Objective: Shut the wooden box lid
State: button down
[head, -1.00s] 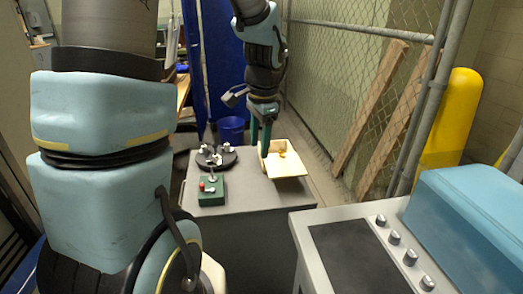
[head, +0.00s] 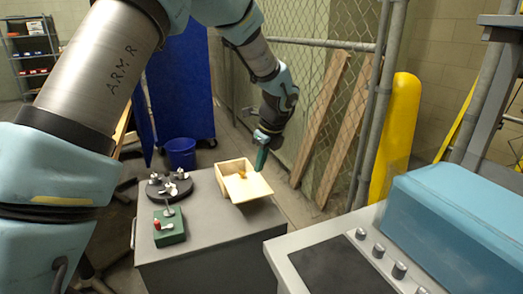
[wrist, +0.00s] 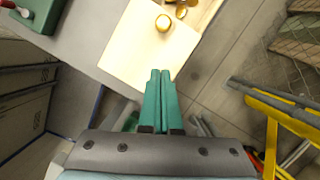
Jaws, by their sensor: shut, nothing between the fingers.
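The wooden box (head: 232,166) sits open at the right back of the grey cabinet top. Its pale flat lid (head: 250,189) lies folded out on the near side, and also shows in the wrist view (wrist: 135,52). A round brass knob (wrist: 162,23) shows near the lid's inner edge. My gripper (head: 261,162) is shut and empty at the right side of the box. In the wrist view its green fingers (wrist: 160,73) point at the lid's edge; I cannot tell whether they touch it.
A black disc with metal fittings (head: 169,187) and a green control box (head: 169,228) stand left of the box. A chain-link fence (head: 310,75) and leaning planks (head: 319,118) stand behind. A grey console (head: 343,266) is at front right. A blue bin (head: 181,153) stands behind the cabinet.

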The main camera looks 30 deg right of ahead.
aim_at(246, 179)
jog(key=w+f, duration=0.1)
jog(key=w+a+f+p, duration=0.1)
jog(key=shift+w+f, duration=0.3)
jog(key=shift+w, duration=0.05)
jog(key=shift+w+a+f, duration=0.15)
jog(key=shift+w, duration=0.25)
jog(key=shift+w+a+f, duration=0.15)
jog(key=shift+w, duration=0.25)
jog(key=shift+p, duration=0.3)
